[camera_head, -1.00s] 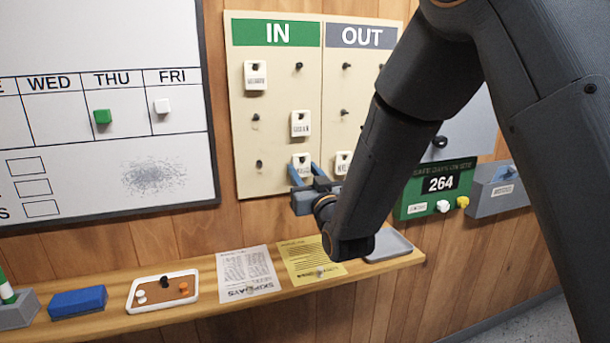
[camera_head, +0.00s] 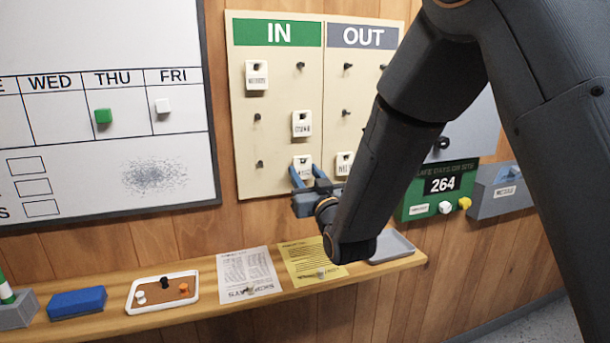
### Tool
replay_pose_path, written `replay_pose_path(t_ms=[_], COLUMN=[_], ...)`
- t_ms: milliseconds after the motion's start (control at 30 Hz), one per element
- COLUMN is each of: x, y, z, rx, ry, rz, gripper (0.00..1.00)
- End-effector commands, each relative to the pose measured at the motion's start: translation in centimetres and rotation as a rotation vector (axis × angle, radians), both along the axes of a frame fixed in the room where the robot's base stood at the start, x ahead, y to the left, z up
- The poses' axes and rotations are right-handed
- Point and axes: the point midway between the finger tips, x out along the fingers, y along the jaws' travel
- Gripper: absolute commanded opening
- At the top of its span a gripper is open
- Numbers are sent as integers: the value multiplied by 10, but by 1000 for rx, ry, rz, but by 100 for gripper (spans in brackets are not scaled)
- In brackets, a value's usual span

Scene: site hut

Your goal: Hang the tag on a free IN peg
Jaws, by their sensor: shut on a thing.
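The IN side (camera_head: 279,95) of the cream peg board has a green header. One white tag (camera_head: 257,76) hangs at its upper left and another (camera_head: 302,124) at its middle right. Bare IN pegs show at upper right (camera_head: 300,66), middle left (camera_head: 257,117) and lower left (camera_head: 260,164). My gripper (camera_head: 306,173), with blue fingers, is shut on a white tag (camera_head: 302,161) at the lower right IN position. The tag is upright, its lower part partly covered by the fingers. I cannot tell whether its hole is around a peg.
The OUT side (camera_head: 335,90) is beside it, with bare pegs and a tag (camera_head: 344,160) close to the right of my gripper. My arm hides part of OUT. Below runs a wooden shelf (camera_head: 210,283) with papers, a small tray and a blue eraser (camera_head: 77,301).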

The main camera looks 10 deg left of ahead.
Motion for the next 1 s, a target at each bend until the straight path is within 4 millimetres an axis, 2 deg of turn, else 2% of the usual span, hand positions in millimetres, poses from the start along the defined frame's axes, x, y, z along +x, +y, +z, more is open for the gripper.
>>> replay_pose_path(t_ms=[400,433,533,833,1000], x=[0,0,0,-1,-15], y=[0,0,0,-1,-9], z=[0,0,0,0,-4], rx=[0,0,0,0,-1], ry=[0,0,0,0,1], rz=[0,0,0,0,0], gripper=[20,42,58,58,58])
